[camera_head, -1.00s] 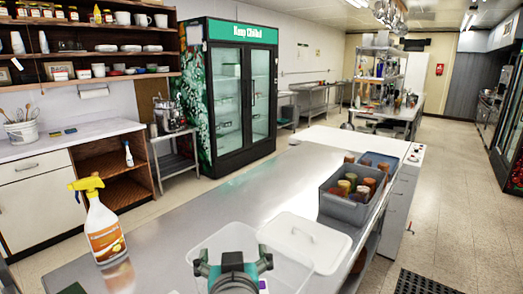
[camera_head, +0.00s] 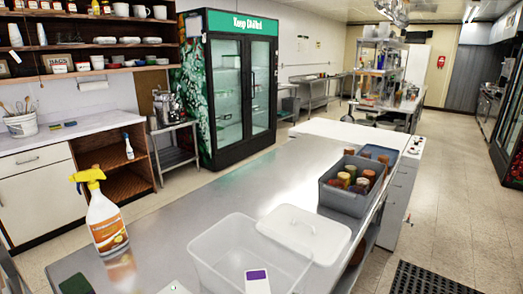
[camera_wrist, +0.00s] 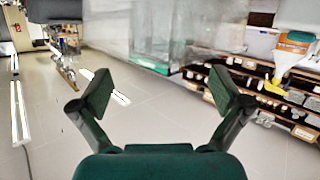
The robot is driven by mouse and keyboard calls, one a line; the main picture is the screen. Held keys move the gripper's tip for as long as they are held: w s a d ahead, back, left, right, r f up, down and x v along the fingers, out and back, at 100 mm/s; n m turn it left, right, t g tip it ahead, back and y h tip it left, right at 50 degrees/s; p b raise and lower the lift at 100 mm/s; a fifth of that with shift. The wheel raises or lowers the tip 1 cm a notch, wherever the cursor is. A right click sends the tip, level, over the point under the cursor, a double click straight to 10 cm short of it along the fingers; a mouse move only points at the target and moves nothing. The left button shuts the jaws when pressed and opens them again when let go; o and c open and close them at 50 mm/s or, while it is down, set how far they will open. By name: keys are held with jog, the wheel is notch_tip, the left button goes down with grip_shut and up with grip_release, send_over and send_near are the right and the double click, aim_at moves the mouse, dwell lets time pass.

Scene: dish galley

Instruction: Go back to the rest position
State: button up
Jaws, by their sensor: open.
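My gripper (camera_wrist: 162,97) shows in the wrist view with its two fingers spread wide and nothing between them. It is out of sight in the head view. A clear plastic bin (camera_head: 245,258) stands on the steel counter (camera_head: 160,220) in the head view. A white device with a purple screen (camera_head: 257,281) is at the bin's near side; whether it is inside or in front is hard to tell. A white lid (camera_head: 304,233) lies to the right of the bin.
A grey tub (camera_head: 350,187) with several jars sits at the right. A dark mat (camera_head: 430,280) lies on the floor. The counter's middle is clear.

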jog(key=s+d+f, duration=0.6)
jog(key=s+f, duration=0.1)
jog(key=s, duration=0.1)
jog(key=s+d+f, duration=0.5)
jog(key=s+f, duration=0.3)
jog(key=s, duration=0.1)
jog(key=s+d+r+m+h, duration=0.1)
jog(key=s+d, duration=0.1)
jog(key=s, duration=0.8)
jog(key=s+d+m, duration=0.1)
jog(key=s+d, duration=0.2)
jog(key=s, duration=0.7)
jog(key=shift+s+d+r+m+h, duration=0.2)
jog(key=shift+r+m+h, duration=0.2)
